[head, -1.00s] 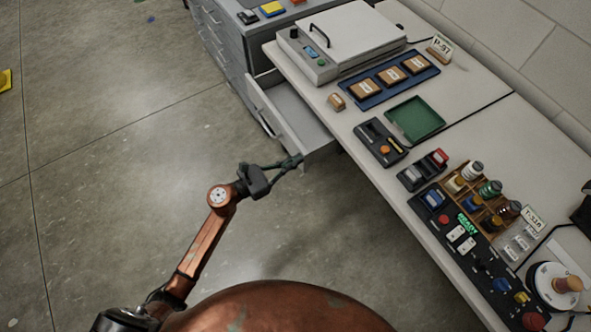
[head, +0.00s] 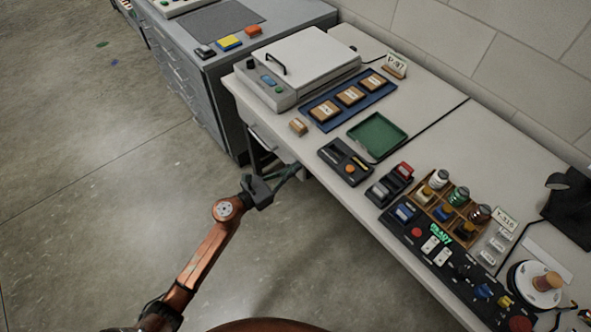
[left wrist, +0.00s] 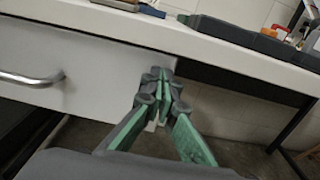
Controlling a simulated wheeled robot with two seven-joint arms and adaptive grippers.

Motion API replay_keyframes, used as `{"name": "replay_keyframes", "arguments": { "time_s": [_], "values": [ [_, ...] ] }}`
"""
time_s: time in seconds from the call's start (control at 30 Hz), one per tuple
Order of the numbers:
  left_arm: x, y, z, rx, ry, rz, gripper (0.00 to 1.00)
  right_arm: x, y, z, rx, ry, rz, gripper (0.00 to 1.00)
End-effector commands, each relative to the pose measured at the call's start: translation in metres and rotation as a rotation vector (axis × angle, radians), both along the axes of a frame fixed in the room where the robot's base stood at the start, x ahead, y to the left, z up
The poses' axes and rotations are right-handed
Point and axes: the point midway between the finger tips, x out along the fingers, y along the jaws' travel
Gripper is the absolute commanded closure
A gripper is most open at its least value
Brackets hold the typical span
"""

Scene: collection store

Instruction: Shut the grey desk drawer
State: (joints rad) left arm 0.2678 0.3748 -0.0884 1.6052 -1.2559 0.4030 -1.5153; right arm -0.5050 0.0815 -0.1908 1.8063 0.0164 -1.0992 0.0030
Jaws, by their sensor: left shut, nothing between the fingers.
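The grey desk drawer (head: 272,146) is under the far left part of the long pale desk. Its front sits close to the desk edge, and I cannot tell whether a small gap is left. In the left wrist view the drawer front (left wrist: 95,65) fills the left side, just below the desktop, with its bar handle (left wrist: 30,78) at the left. My left gripper (head: 294,170) is shut and empty at the right end of the drawer front. Its fingertips (left wrist: 163,82) appear against or very near that end. My right gripper is not in view.
The desktop (head: 440,130) carries a lidded device (head: 300,65), a blue tray (head: 322,113), a green tray (head: 377,136), a bottle rack (head: 450,208) and a control panel (head: 415,232). A grey cabinet (head: 205,90) stands beyond the desk.

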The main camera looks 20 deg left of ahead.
Motion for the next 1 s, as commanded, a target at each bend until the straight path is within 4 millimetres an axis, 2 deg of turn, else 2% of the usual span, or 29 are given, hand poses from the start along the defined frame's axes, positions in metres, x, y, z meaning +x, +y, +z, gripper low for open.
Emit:
{"name": "replay_keyframes", "arguments": {
  "time_s": [0.27,0.47,0.53,0.6,0.8,1.0],
  "values": [
    [0.002,-0.002,0.002,-0.001,-0.004,-0.002,1.00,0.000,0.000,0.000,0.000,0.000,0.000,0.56],
    [-0.009,0.005,0.001,-0.001,-0.003,-0.005,1.00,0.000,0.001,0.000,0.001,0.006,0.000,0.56],
    [-0.016,0.012,-0.001,-0.001,-0.001,-0.007,1.00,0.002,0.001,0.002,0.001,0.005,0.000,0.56],
    [-0.026,0.019,-0.001,0.001,0.001,-0.009,1.00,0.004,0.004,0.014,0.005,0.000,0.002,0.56],
    [-0.065,0.041,0.002,-0.001,0.000,-0.012,1.00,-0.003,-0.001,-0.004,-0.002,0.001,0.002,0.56],
    [-0.092,0.059,0.001,-0.002,-0.001,-0.014,1.00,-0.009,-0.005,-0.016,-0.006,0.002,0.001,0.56]
  ]
}}
